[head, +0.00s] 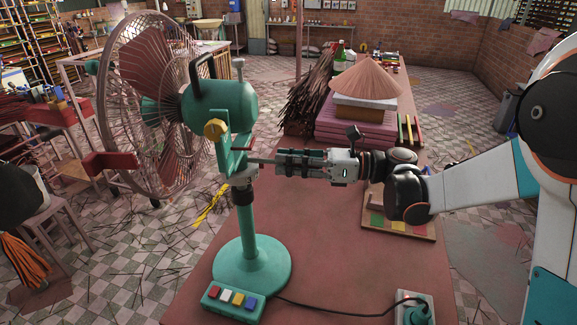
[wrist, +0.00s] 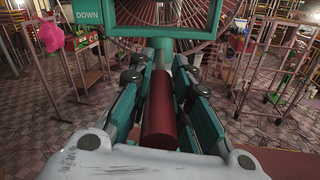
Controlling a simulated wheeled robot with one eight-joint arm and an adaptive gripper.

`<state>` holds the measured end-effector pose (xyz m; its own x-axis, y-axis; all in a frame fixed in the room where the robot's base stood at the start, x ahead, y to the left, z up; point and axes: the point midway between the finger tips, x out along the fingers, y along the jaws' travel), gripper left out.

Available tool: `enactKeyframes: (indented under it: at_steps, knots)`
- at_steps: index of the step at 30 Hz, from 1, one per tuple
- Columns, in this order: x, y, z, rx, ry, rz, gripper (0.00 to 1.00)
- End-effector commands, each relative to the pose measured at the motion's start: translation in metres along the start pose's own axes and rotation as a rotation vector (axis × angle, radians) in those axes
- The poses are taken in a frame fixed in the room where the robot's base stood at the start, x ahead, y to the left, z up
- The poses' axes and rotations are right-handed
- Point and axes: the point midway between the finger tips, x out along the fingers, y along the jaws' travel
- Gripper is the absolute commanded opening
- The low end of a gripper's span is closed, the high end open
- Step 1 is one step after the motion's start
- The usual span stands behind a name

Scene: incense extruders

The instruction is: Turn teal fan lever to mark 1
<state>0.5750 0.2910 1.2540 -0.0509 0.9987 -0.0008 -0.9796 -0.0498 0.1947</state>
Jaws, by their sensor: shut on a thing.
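The teal fan (head: 230,100) stands upright on a round teal base (head: 250,262). My gripper (head: 284,161) reaches in from the right, at the height of the fan's neck. A thin grey rod of the lever (head: 260,161) runs from the neck to my fingers. In the wrist view the lever's dark red round grip (wrist: 160,112) lies lengthwise between my teal fingers (wrist: 160,88), which are shut on it. A teal plate with the word DOWN (wrist: 88,16) is above it. Mark 1 cannot be made out in either view.
A button box (head: 232,303) sits at the base, with a cable to a socket (head: 413,312). Incense bundles (head: 308,95) and a conical hat (head: 367,78) on stacked boxes stand behind my gripper.

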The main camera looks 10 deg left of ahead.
Motion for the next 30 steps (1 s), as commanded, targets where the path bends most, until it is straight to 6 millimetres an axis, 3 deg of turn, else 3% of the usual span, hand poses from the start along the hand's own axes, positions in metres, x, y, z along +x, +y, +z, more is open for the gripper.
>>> enactKeyframes:
  at_steps: [9,22,23,25,30]
  knots:
    - [0.003,-0.025,0.005,0.0,0.037,0.195,0.0]
    - [0.003,-0.027,0.007,0.0,0.041,0.221,0.0]
    - [0.003,-0.027,0.007,0.0,0.041,0.221,0.25]
    - [0.003,-0.027,0.007,0.0,0.041,0.221,0.4]
    - [0.003,-0.027,0.006,0.0,0.042,0.221,0.4]
